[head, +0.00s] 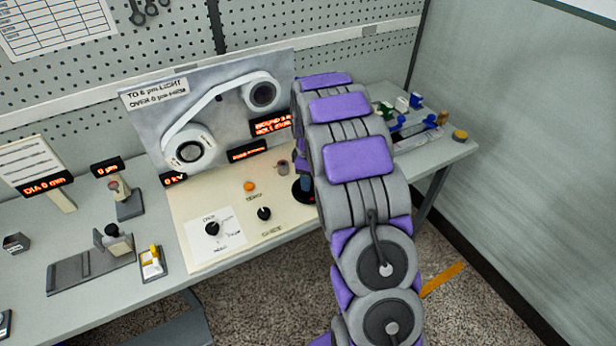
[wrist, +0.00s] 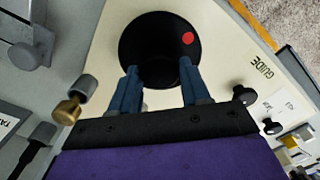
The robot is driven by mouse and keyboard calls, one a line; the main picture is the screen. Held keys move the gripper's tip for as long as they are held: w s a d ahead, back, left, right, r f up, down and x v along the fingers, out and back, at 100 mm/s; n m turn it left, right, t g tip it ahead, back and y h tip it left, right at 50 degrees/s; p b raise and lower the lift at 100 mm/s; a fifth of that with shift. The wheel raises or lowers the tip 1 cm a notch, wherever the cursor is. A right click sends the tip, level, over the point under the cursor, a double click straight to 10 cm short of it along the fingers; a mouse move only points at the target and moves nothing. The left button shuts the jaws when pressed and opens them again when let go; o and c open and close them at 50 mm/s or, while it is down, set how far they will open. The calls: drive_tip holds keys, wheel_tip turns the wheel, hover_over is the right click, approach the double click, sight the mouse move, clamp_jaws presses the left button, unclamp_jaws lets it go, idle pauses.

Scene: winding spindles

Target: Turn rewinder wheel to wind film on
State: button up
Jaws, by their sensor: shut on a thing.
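The rewinder wheel (wrist: 150,32) is a black disc with a red dot near its rim, at the top middle of the wrist view. In the head view only part of the dark wheel (head: 302,193) shows beside my arm. My gripper (wrist: 160,74) has its two blue fingers on either side of the wheel's near part and is shut on it. In the head view the gripper (head: 305,182) is mostly hidden behind my arm. A white film band (head: 205,103) runs on the upright panel between a lower left reel (head: 190,151) and an upper right reel (head: 262,95).
The cream deck carries an orange button (head: 249,186), a black guide knob (head: 264,213) and a dial (head: 212,228). Red-lit displays (head: 247,151) stand along the panel. A brass-ended knob (wrist: 68,108) is left of my fingers. Small fixtures (head: 115,240) stand on the left bench.

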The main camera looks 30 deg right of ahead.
drive_tip(key=shift+w+r+m+p, duration=0.1)
drive_tip(key=shift+r+m+p, duration=0.05)
drive_tip(key=shift+m+p, duration=0.2)
idle(0.3)
drive_tip(key=shift+r+m+p, duration=0.1)
drive_tip(key=shift+m+p, duration=0.65)
drive_tip(key=shift+p, duration=0.05)
drive_tip(key=m+p, duration=0.3)
drive_tip(key=m, duration=0.1)
drive_tip(key=shift+w+m, duration=0.1)
drive_tip(key=shift+m, duration=0.2)
drive_tip(key=m+p, duration=0.2)
drive_tip(key=m, duration=0.2)
drive_tip(key=shift+d, duration=0.1)
drive_tip(key=shift+m+p, duration=0.8)
drive_tip(key=shift+m, duration=0.8)
drive_tip(key=o, duration=1.1)
drive_tip(key=shift+f, duration=0.2)
drive_tip(key=shift+c, duration=0.2)
